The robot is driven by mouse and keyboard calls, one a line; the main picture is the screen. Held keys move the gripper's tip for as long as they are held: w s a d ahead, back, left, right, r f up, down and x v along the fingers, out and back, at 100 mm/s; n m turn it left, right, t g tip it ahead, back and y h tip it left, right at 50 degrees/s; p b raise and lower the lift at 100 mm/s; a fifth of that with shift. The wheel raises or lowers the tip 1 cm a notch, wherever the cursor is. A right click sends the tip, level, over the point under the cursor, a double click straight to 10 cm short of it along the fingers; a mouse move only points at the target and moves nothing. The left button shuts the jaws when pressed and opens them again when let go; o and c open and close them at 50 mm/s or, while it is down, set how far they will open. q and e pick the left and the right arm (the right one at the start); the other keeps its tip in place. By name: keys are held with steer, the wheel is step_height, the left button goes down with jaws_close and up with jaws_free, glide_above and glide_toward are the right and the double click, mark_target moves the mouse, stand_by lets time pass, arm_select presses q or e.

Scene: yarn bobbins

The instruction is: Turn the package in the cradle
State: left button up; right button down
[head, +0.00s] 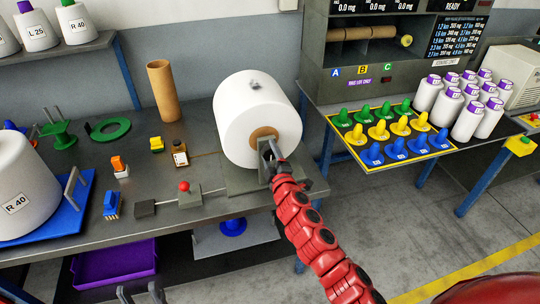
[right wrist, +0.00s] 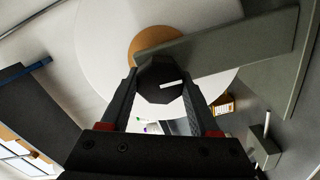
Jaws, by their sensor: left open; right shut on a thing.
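The package (head: 262,97) is a large white yarn roll with a tan core (head: 263,134), lying on its side in the grey cradle (head: 245,180). A small grey patch (head: 254,85) shows high on its surface. My right gripper (head: 273,150) is at the core end of the package. In the right wrist view its fingers are shut on a dark faceted knob (right wrist: 160,82) with a white mark, in front of the package's tan core (right wrist: 150,42). A grey cradle bar (right wrist: 225,45) runs beside the knob. My left gripper (head: 140,295) is open and empty at the bottom edge, low before the table.
A big R 40 cone (head: 22,185) sits on a blue tray (head: 80,190). Coloured cones and white bobbins fill the right table.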

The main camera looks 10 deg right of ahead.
steer(key=shift+n, duration=0.4)
steer(key=shift+c, duration=0.6)
jaws_free()
steer(key=shift+s, duration=0.55)
steer(key=s+b, duration=0.2)
steer(key=s, duration=1.4)
steer(key=shift+s+d+b, duration=0.15)
steer(key=shift+d+b, duration=0.1)
steer(key=shift+b, duration=0.1)
